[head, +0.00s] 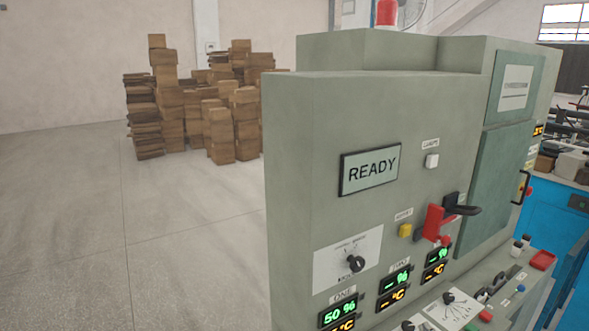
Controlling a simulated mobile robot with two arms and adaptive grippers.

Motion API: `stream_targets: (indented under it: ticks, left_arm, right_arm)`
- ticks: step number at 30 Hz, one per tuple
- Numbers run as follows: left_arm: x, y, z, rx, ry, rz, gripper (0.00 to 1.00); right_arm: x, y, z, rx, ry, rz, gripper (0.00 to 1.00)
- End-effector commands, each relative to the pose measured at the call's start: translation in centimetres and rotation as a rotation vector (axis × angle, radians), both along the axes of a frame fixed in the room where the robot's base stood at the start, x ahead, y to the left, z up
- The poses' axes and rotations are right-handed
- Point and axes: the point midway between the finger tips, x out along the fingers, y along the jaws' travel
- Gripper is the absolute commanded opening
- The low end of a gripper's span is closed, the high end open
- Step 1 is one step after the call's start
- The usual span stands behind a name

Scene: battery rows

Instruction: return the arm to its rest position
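Neither of my arms nor grippers shows in the head view. A large grey-green control cabinet (300,150) fills the right half of the view. Its display (369,169) reads "READY". A red switch with a black handle (440,218) sits on its front, the handle pointing right. A round black selector knob (355,264) is on a white plate at the lower left of the front.
Stacks of brown cardboard boxes (170,100) stand at the back left. The grey floor (70,210) at left is clear. A sloped panel with buttons (455,308) juts out at the bottom right. A blue bench (555,215) stands at the far right.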

Motion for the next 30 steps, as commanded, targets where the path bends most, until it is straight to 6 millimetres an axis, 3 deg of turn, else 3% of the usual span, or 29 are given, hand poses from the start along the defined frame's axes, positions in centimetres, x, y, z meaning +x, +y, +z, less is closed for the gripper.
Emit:
stream_targets:
  ticks: [1, 3, 9, 18, 22, 30]
  left_arm:
    - [0.0, 0.0, 0.0, 0.000, 0.000, 0.000, 0.79]
    - [0.0, 0.0, 0.0, 0.000, 0.000, 0.000, 0.79]
    - [0.0, 0.0, 0.0, 0.000, 0.000, 0.000, 0.79]
    - [0.0, 0.0, 0.0, 0.000, 0.000, 0.000, 0.79]
    - [0.0, 0.0, 0.0, 0.000, 0.000, 0.000, 0.79]
    - [0.0, 0.0, -1.2, 0.000, 0.000, 0.000, 0.79]
  right_arm:
    - [-3.0, 1.2, -1.9, 0.050, 0.072, -0.005, 0.00]
    - [-7.0, 2.7, -4.0, 0.121, 0.174, -0.016, 0.00]
    - [-17.6, 6.7, -7.5, 0.283, 0.434, -0.047, 0.00]
    - [-28.1, 10.2, -8.3, 0.408, 0.686, -0.080, 0.00]
    - [-32.0, 11.4, -8.0, 0.447, 0.779, -0.091, 0.00]
    - [-30.6, 11.6, -14.5, 0.443, 0.799, -0.096, 0.00]
